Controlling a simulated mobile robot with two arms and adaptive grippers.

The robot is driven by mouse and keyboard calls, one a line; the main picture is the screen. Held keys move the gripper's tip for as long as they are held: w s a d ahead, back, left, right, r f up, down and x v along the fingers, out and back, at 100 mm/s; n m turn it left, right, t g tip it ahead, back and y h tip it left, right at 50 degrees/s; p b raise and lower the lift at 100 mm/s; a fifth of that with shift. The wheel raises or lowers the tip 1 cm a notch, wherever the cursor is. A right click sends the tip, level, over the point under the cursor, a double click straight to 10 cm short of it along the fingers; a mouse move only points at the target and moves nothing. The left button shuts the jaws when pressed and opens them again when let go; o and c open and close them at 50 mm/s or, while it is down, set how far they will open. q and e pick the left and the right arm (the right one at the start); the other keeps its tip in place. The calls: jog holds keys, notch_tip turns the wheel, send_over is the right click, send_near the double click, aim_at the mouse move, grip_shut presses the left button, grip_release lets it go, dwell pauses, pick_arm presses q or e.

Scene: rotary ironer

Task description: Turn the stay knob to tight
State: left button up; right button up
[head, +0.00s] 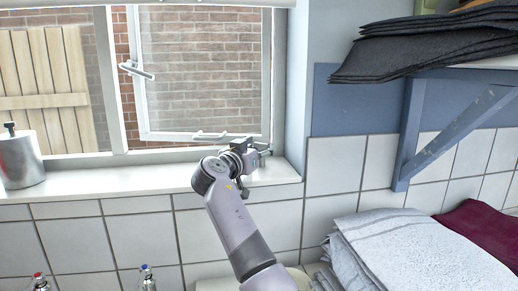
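My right gripper (254,152) is over the right end of the window sill, at the lower right corner of the window. Its wrist and body cover most of its fingers, so how far they are open does not show. A pale stay bar (209,136) runs along the bottom of the open window sash (203,70), just left of the gripper. I cannot make out the stay knob; the gripper may be hiding it. Whether the gripper touches anything is unclear. My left gripper is not in view.
A window handle (136,70) juts from the sash's left side. A metal canister (20,158) stands on the left of the sill (120,181). A blue bracket (440,135) holds a shelf with dark folded cloths (430,45). Folded towels (410,250) lie at lower right. The middle sill is clear.

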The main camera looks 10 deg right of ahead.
notch_tip(320, 180, up, 10)
jog(key=shift+f, duration=0.1)
dwell(0.6)
